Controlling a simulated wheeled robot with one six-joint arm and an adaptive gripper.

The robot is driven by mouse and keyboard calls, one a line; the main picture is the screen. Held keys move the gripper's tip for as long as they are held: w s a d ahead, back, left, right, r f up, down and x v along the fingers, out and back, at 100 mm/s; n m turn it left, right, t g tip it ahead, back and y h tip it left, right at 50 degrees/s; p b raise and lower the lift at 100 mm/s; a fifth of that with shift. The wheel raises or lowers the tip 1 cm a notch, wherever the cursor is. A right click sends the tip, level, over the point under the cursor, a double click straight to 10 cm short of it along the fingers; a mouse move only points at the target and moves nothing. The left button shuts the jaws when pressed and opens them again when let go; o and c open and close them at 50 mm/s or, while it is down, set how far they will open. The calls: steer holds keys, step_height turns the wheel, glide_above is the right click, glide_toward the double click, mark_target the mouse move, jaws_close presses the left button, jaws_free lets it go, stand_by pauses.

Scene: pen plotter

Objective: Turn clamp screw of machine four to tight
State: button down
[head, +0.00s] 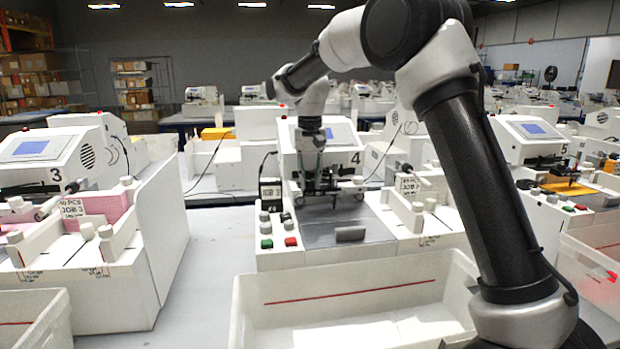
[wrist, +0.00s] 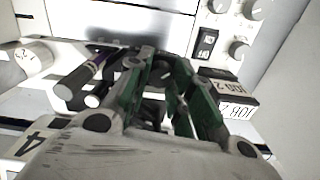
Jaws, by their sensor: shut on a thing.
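Machine four (head: 290,165) stands at the middle of the head view, with a blue screen and the number 4 on its front. My gripper (head: 322,186) points down at its pen carriage, in front of the screen. In the wrist view my gripper (wrist: 160,68) has its green-sided fingers close together at the carriage. It is shut on what appears to be the clamp screw, which the fingers hide, so its turn position cannot be read. A pen with a purple band (wrist: 82,78) lies just left of the fingers in the wrist view.
Knobs (wrist: 239,48) and a black switch (wrist: 206,43) sit close by on the machine. A JOB 2 block (head: 270,194) stands beside the carriage. A white bin (head: 350,296) with a red line is in front. Machine three (head: 40,165) is left, machine five (head: 530,140) right.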

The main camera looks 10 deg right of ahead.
mark_target(310, 180)
steer(key=shift+m, duration=0.3)
steer(key=c, duration=1.2)
jaws_free()
step_height(310, 180, up, 12)
